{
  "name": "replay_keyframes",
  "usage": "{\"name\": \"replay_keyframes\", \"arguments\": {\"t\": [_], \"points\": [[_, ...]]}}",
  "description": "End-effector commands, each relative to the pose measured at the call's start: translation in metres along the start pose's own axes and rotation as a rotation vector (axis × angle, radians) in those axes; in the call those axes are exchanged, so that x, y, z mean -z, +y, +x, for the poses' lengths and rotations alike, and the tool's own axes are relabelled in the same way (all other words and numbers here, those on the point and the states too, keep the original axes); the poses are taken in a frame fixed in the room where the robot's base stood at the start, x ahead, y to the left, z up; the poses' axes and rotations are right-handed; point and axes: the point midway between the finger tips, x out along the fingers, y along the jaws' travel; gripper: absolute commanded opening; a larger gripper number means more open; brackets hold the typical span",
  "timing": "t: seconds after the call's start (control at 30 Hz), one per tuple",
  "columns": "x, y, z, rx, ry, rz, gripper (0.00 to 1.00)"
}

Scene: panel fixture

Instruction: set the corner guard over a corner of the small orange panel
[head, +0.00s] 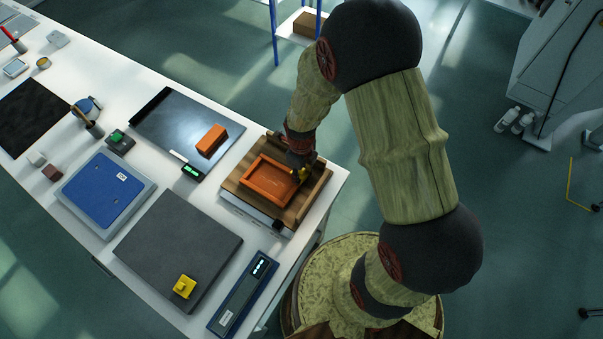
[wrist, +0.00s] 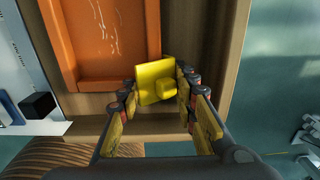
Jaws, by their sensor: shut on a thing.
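The small orange panel (head: 268,181) has a raised rim and lies in a wooden fixture. It fills the upper left of the wrist view (wrist: 112,48), with pale scratch-like marks on its face. My gripper (head: 301,168) is at the panel's right-hand end. It is shut on a yellow corner guard (wrist: 155,85), with fingers on either side of a small raised block on it. In the wrist view the guard overlaps the panel's lower right corner. I cannot tell whether it is seated on the corner or just above it. My wrist partly hides the guard in the head view.
A second yellow piece (head: 184,287) sits on a dark grey pad (head: 165,250). An orange block (head: 212,139) stands on a dark plate (head: 165,120). The wooden fixture (head: 235,189) has a raised strip along its right side. The table edge is close by on the right.

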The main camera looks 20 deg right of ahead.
Motion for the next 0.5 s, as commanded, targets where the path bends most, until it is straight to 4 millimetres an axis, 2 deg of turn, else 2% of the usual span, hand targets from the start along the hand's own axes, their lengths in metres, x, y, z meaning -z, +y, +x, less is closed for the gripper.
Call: {"name": "replay_keyframes", "arguments": {"t": [0.4, 0.43, 0.5], "points": [[-0.0007, -0.0007, 0.0013, 0.001, -0.001, 0.000, 0.00], [-0.0007, -0.0007, 0.0013, 0.001, -0.001, 0.000, 0.28], [-0.0007, -0.0007, 0.0012, 0.001, -0.001, 0.000, 0.32]]}}
